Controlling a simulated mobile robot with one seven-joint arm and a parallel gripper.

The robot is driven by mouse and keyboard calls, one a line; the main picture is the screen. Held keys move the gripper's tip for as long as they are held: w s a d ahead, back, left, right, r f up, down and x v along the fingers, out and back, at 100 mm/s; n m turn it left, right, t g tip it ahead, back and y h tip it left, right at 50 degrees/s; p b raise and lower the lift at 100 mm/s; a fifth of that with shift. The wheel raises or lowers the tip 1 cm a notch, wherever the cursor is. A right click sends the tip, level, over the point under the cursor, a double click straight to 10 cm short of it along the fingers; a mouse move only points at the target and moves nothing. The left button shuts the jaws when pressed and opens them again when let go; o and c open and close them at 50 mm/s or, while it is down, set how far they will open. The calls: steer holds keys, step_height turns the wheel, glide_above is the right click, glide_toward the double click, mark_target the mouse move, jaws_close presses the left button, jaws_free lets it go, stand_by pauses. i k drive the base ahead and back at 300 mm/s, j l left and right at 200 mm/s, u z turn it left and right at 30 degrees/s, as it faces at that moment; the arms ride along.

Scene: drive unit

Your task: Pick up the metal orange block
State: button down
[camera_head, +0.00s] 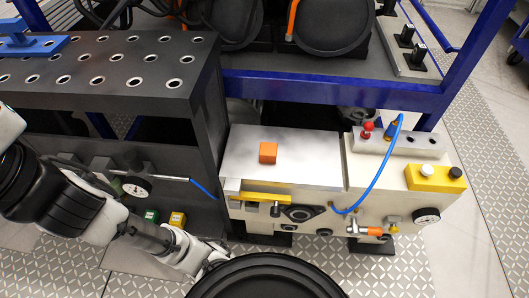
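The orange block (268,152) is a small cube. It rests on the flat grey metal top (312,150) of the drive unit, left of centre on that surface, with nothing touching it from above. My arm comes in from the left edge and slopes down to the right. The end of my arm, where my gripper (212,262) is, lies low in front of the unit, below and left of the block and clearly apart from it. Its fingers are too small and partly covered to tell whether they are open.
The unit's right part carries a red knob (367,130), a blue hose (378,172) and a yellow button box (435,178). A dark perforated bench (110,65) stands at left with a gauge (137,187). A blue frame (330,88) stands close behind. Space directly above the block looks clear.

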mark_target(268, 154)
steer(key=i+l+u, duration=0.15)
steer(key=l+u, duration=0.2)
steer(key=l, duration=0.75)
steer(key=l+u, duration=0.4)
steer(key=l, duration=0.7)
steer(key=k+l+u, duration=0.1)
steer(key=l+u, duration=0.25)
steer(key=l, duration=0.8)
